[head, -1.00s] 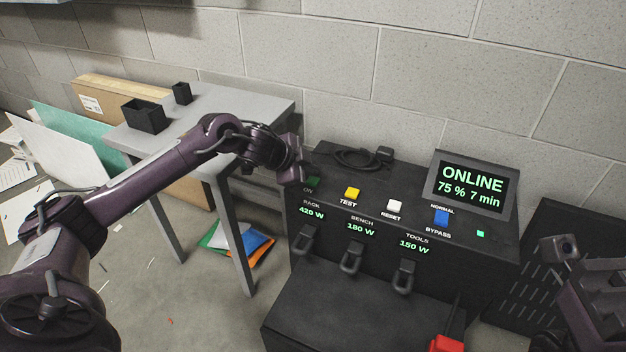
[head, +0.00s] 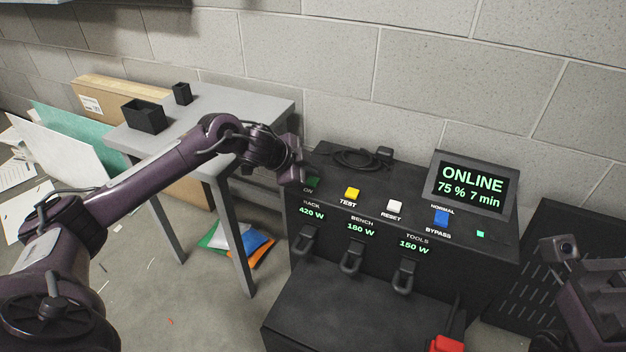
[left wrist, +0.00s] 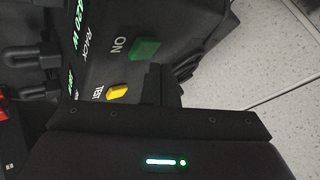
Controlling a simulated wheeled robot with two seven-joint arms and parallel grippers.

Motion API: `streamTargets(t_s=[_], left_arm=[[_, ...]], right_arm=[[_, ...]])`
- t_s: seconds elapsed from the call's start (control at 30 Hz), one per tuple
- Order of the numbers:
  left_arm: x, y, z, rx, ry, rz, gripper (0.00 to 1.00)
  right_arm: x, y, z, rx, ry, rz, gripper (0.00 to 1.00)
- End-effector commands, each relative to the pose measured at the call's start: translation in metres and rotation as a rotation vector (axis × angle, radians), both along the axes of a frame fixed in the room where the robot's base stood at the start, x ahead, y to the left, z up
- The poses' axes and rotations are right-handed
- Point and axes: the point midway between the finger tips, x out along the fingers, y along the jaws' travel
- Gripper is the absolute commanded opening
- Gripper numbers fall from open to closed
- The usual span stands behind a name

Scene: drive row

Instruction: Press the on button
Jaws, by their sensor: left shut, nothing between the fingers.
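The green ON button (head: 313,183) is at the left end of the black panel's top (head: 369,205). It also shows in the left wrist view (left wrist: 145,49), with the ON label beside it. My left gripper (head: 297,174) is shut and empty, close to the green button at its left in the head view. In the left wrist view my shut fingers (left wrist: 163,84) stand just short of the button in the picture; I cannot tell whether they touch it. The panel's screen (head: 472,188) reads ONLINE, 75 %, 7 min. My right gripper is partly in view at the right edge (head: 590,285).
A yellow TEST button (head: 352,193), a white RESET button (head: 394,207) and a blue switch (head: 441,217) sit along the same panel. A coiled black cable (head: 357,159) lies behind them. A grey table (head: 225,108) with two black boxes stands at the left.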

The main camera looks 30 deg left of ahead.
Motion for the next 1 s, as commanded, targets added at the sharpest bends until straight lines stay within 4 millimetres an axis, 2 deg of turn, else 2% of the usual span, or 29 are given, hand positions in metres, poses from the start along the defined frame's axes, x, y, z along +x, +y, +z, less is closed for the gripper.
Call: streamTargets(t_s=[1.0], left_arm=[[0.0000, -0.0001, -0.0083, 0.000, 0.000, 0.000, 0.00]], right_arm=[[0.0002, -0.0001, 0.0026, 0.000, 0.001, -0.001, 0.00]])
